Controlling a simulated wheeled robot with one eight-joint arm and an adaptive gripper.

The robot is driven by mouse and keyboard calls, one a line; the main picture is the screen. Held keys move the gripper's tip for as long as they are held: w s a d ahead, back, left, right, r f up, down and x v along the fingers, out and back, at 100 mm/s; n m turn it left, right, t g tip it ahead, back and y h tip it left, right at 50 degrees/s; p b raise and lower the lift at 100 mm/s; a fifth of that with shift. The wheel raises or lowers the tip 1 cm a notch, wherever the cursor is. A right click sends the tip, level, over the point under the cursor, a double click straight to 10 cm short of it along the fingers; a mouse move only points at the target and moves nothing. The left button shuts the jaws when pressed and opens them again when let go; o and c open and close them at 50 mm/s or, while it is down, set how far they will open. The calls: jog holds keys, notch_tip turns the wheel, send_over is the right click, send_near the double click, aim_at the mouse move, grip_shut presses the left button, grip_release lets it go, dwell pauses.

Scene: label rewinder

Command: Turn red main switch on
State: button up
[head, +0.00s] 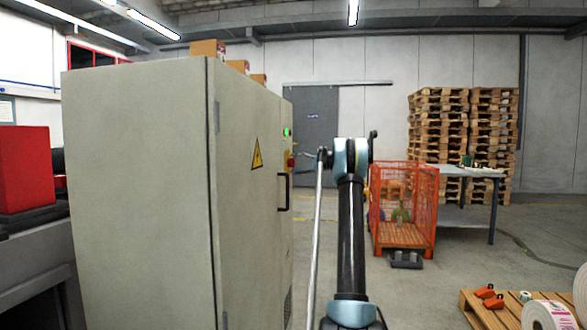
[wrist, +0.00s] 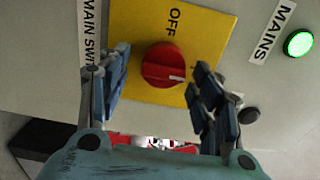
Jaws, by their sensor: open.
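The red main switch (wrist: 163,65) is a round knob on a yellow plate (wrist: 205,35) in the wrist view. A white mark on the knob points to the right in the picture, not at the word OFF above it. My gripper (wrist: 161,62) is open, with one finger on each side of the knob. The knob sits between the fingertips, and gaps show on both sides. The right finger hides part of the plate. In the head view the small red switch (head: 291,162) shows on the right face of the grey cabinet (head: 140,190); my gripper is not clear there.
A lit green MAINS lamp (wrist: 298,43) and a dark round button (wrist: 249,115) sit right of the plate. The cabinet has a black door handle (head: 283,192).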

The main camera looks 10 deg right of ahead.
jog(key=v, duration=1.1)
jog(key=shift+w, duration=0.1)
jog(key=s+a+f+g+h, duration=0.1)
jog(key=s+a+f+h, duration=0.15)
jog(key=s+a, duration=0.6)
jog(key=s+a+f+n+g+h, duration=0.1)
jog(key=s+a+f+h, duration=0.2)
jog(key=s, duration=1.1)
jog(key=s+a+f+g+h, duration=0.1)
jog(key=s+a+f+h, duration=0.15)
jog(key=s+a, duration=0.7)
jog(key=s+d+f+n+h, duration=0.1)
jog(key=s+d+f+h, duration=0.2)
jog(key=s+f, duration=0.6)
jog(key=s+d+f+n+h, duration=0.1)
jog(key=s+d+f+h, duration=0.2)
jog(key=s+f, duration=0.6)
jog(key=s+d+f+n+h, duration=0.1)
jog(key=s+d+f+h, duration=0.2)
jog(key=s+f, duration=0.6)
jog(key=s, duration=1)
jog(key=shift+d+f, duration=0.2)
jog(key=shift+d, duration=0.05)
